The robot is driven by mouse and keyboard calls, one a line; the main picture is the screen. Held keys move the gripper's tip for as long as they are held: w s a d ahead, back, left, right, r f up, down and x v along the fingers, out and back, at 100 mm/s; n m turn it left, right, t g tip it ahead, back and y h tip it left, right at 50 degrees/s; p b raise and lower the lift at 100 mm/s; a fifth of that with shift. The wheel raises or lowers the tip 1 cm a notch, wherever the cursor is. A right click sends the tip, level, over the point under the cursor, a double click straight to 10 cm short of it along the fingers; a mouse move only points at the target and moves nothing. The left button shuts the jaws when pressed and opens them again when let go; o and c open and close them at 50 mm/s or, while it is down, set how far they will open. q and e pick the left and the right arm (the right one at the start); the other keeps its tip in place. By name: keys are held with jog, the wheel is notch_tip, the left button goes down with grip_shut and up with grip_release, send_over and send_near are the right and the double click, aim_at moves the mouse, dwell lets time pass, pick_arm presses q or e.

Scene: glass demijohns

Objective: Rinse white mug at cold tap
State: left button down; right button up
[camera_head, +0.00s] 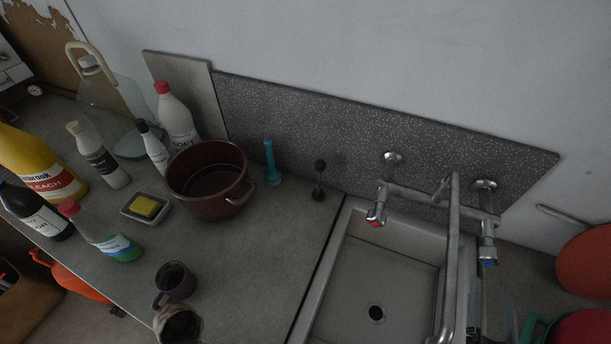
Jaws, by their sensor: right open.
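The cold tap, with a blue mark (488,255), is at the right end of the chrome wall mixer. Its spout (452,240) hangs down over the grey sink (385,262). I cannot pick out a clearly white mug. A pale, stained cup with a dark inside (180,326) stands at the bottom edge of the view, partly cut off; I cannot tell if it is the white mug. A dark mug (174,284) stands just behind it. What seems to be my right gripper (474,319) shows small at the bottom, right of the spout, open and apart from both cups. My left gripper is out of view.
A brown pot (208,182), a sponge dish (130,212), several bottles and a glass demijohn (105,112) crowd the left counter. The red-marked tap (376,217) is left of the spout. The counter between cups and sink is clear. Red pans (588,262) are at right.

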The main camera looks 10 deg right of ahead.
aim_at(491, 243)
pick_arm(q)
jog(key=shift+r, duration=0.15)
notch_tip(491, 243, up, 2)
jog(key=shift+p, duration=1.2)
pick_arm(e)
jog(key=x, duration=1.2)
jog(key=shift+w, duration=0.15)
